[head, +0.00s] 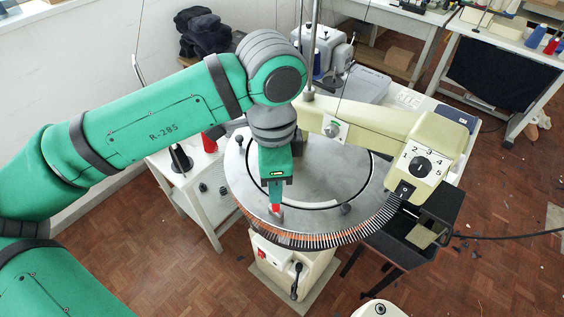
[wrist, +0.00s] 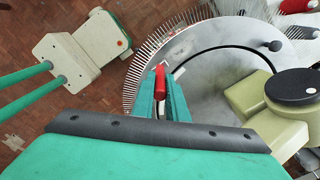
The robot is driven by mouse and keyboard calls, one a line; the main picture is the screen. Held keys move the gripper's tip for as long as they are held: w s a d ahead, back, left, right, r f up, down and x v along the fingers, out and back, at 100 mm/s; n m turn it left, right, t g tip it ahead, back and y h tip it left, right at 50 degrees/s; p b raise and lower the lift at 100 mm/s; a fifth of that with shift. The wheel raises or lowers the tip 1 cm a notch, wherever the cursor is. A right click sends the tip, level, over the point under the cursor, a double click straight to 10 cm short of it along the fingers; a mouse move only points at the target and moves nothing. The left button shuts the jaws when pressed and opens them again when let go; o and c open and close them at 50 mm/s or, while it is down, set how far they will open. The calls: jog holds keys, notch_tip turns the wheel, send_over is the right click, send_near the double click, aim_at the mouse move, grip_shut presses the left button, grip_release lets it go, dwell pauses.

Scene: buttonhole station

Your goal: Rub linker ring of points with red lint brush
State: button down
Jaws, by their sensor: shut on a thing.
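The linker (head: 310,185) has a round grey metal plate with a ring of points (head: 330,238) along its rim. In the wrist view the ring of points (wrist: 150,50) curves along the left and top of the plate. My gripper (head: 275,196) is over the near-left part of the plate. It is shut on the red lint brush (wrist: 160,80), whose red end (head: 274,207) shows below the fingers in the head view. The brush is inside the ring, a little apart from the points in the wrist view. I cannot tell whether the brush touches the plate.
A cream arm with a numbered dial (head: 424,165) reaches over the plate's right side. A white table (head: 190,185) with a red cone (head: 209,143) stands at left. A dark open box (head: 415,235) is at lower right.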

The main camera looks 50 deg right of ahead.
notch_tip(320, 180, up, 4)
jog(key=shift+f, duration=0.1)
jog(key=shift+r, duration=2.15)
jog(key=shift+f, duration=0.1)
